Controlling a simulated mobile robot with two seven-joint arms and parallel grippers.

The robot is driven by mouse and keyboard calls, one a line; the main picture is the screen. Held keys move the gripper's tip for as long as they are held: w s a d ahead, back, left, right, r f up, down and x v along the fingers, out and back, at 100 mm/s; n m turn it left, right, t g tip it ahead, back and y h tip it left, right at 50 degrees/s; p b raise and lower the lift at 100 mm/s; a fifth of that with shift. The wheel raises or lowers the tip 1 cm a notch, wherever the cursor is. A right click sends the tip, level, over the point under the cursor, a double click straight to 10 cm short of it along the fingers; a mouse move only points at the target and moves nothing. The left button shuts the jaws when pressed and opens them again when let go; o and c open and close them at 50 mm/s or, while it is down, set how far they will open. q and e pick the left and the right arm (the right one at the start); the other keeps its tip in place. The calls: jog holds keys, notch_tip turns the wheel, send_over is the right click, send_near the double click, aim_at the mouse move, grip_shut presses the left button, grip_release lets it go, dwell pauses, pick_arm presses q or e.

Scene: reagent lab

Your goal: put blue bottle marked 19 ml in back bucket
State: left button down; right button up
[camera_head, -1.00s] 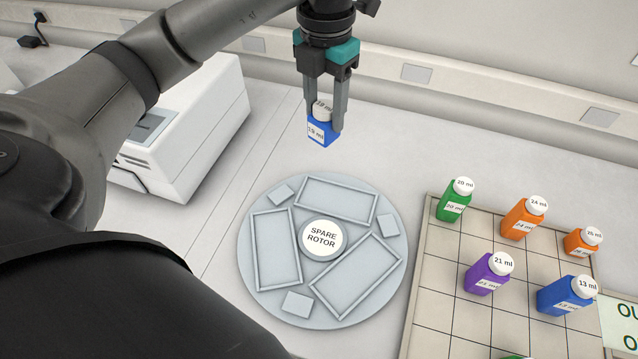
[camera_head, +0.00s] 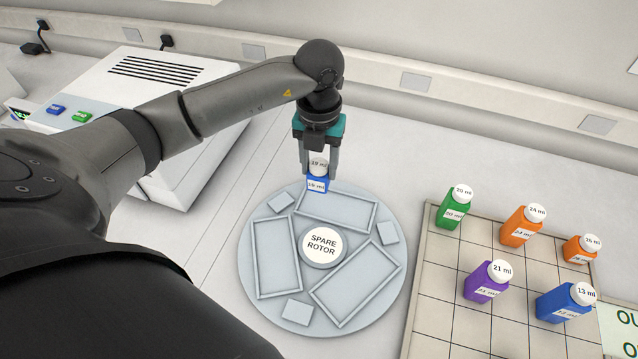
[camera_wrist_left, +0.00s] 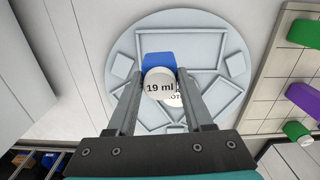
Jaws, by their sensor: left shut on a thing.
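The blue bottle marked 19 ml (camera_head: 317,184) has a white cap and is held upright between the fingers of my left gripper (camera_head: 319,172), which is shut on it. In the left wrist view the bottle (camera_wrist_left: 158,62) shows between the two fingers (camera_wrist_left: 160,95). It is at the back edge of the round grey rotor (camera_head: 258,307), labelled SPARE ROTOR. The rotor has three rectangular buckets. The bottle overlaps the left end of the back bucket (camera_head: 345,223) in the head view; I cannot tell its exact height above it. My right gripper is not in view.
A gridded rack (camera_head: 428,305) at the right holds green (camera_head: 453,212), orange (camera_head: 517,229), purple (camera_head: 482,286) and 13 ml blue (camera_head: 560,305) bottles. A white machine (camera_head: 190,170) stands at the left. The bench between rotor and back wall is clear.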

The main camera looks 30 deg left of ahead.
aim_at(319, 185)
pick_arm(q)
jog(key=shift+f, duration=3.1)
jog(key=shift+f+b, duration=0.2)
jog(key=shift+b, duration=0.1)
jog(key=shift+c, duration=1.4)
grip_release()
jog(key=shift+r, duration=0.2)
notch_tip(319, 185, up, 12)
jog(key=shift+r, duration=0.1)
